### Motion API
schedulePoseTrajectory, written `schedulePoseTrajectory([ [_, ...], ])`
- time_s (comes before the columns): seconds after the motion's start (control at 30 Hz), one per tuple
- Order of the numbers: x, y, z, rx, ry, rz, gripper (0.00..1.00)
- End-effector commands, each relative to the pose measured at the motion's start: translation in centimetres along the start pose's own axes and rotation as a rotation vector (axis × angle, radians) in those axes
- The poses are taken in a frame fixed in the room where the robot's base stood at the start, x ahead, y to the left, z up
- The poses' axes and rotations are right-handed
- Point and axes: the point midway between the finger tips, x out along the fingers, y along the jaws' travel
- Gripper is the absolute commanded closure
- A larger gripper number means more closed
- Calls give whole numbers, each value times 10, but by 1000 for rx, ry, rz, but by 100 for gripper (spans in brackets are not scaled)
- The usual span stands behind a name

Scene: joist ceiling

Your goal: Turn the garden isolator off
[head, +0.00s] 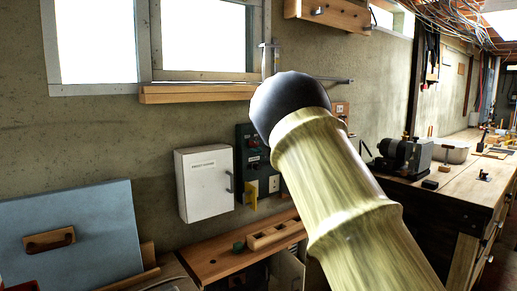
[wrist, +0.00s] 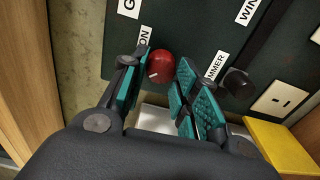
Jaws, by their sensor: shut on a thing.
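A round red knob (wrist: 160,69) with a small white mark sits on a dark green panel (wrist: 195,30) in the wrist view. A label reading "ON" (wrist: 145,37) is partly hidden by the left finger. My gripper (wrist: 162,76) has its teal-padded fingers on either side of the red knob and is shut on it. In the head view the dark panel (head: 243,150) hangs on the wall, partly behind my arm; my gripper is hidden there.
A black knob (wrist: 238,81) and a white socket plate (wrist: 279,98) are right of the red knob. A yellow piece (wrist: 283,150) juts out below them. A white cabinet (head: 204,182) hangs left of the panel.

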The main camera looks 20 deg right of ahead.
Motion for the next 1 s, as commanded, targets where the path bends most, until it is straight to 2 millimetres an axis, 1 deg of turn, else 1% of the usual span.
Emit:
schedulePoseTrajectory([
  [0.3,0,-2,0,-1,0,-2,93],
  [0.33,0,-2,0,0,0,-2,66],
  [0.43,0,-2,0,0,0,-2,48],
  [0.8,-2,-1,0,0,0,-1,48],
  [0.87,-5,0,0,0,0,-1,48],
  [1.0,-22,0,0,1,-1,-1,48],
])
